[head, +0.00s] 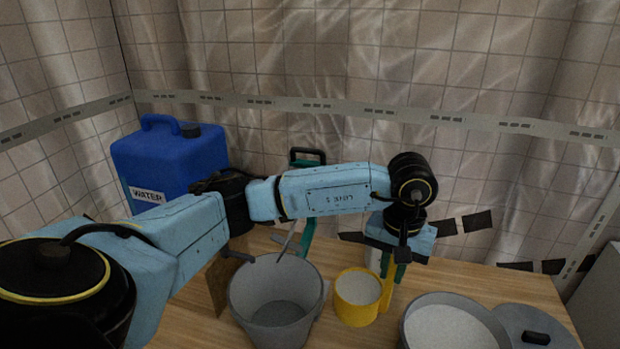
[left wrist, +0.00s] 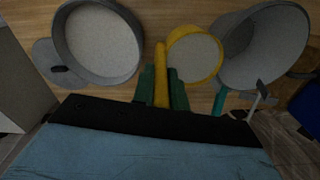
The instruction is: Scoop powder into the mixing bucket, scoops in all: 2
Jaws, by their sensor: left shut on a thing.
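My left gripper (head: 393,268) is shut on the upright handle of the yellow scoop (head: 357,300). The scoop also shows in the left wrist view (left wrist: 194,56), its handle between the green fingers (left wrist: 161,92). The cup is level and looks filled with pale powder. It is between the grey mixing bucket (head: 240,292) and the grey powder tub (head: 408,318), beside the bucket's right rim. The bucket's visible inside shows a plain grey bottom; I cannot tell whether powder lies there. The tub holds a broad pale powder surface. My right gripper is not in view.
A blue water jug (head: 168,160) stands at the back left. A teal tool with a black grip (head: 308,158) stands behind the bucket. A grey lid with a black knob (head: 552,322) lies right of the tub. Tiled, plastic-covered walls close off the back.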

